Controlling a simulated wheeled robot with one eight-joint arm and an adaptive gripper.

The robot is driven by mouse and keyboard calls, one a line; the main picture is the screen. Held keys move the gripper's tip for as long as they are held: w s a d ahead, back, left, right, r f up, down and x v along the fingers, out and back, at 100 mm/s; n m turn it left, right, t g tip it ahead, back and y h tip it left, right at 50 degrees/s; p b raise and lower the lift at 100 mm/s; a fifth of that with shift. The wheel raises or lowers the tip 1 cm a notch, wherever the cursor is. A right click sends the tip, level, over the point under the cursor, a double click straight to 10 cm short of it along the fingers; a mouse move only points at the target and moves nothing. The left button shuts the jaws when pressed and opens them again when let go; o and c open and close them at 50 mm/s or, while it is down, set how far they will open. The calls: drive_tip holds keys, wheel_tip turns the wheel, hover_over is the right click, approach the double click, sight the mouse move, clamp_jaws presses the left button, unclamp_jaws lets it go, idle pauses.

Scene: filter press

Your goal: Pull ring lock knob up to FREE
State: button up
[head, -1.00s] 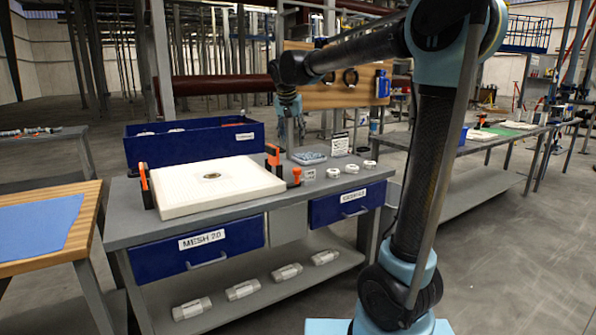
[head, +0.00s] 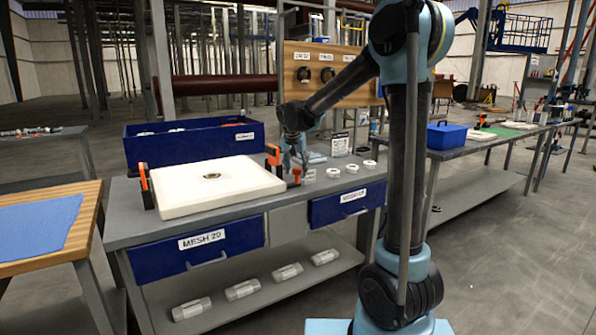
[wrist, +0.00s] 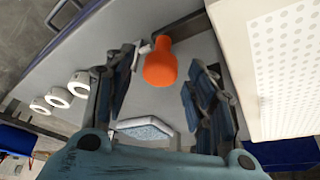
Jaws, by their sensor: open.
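The ring lock knob looks to be the small orange knob (head: 296,176) at the right edge of the white perforated plate. In the wrist view the orange knob (wrist: 160,62) shows upper centre, between and just beyond my gripper's fingers. My gripper (head: 292,158) hangs just above the knob in the head view. In the wrist view my gripper (wrist: 166,85) has its two fingers apart, one on each side of the knob, with nothing held. I cannot tell whether a finger touches the knob. The white plate (head: 215,190) lies flat on the bench.
Orange-and-black clamps (head: 146,186) stand at the plate's corners. White rings (head: 352,168) lie on the bench right of the knob. A tray of blue bits (wrist: 143,129) is close to my fingers. A blue bin (head: 190,141) stands behind the plate.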

drive_tip(key=shift+w+f, duration=0.1)
drive_tip(key=shift+f, duration=0.2)
clamp_jaws()
drive_tip(key=shift+w+r, duration=0.1)
drive_tip(key=shift+r, duration=1.15)
unclamp_jaws()
drive_tip(key=shift+r, duration=0.1)
drive_tip(key=v, duration=1.1)
drive_tip(key=shift+s+r, duration=0.25)
drive_tip(key=shift+r, duration=0.05)
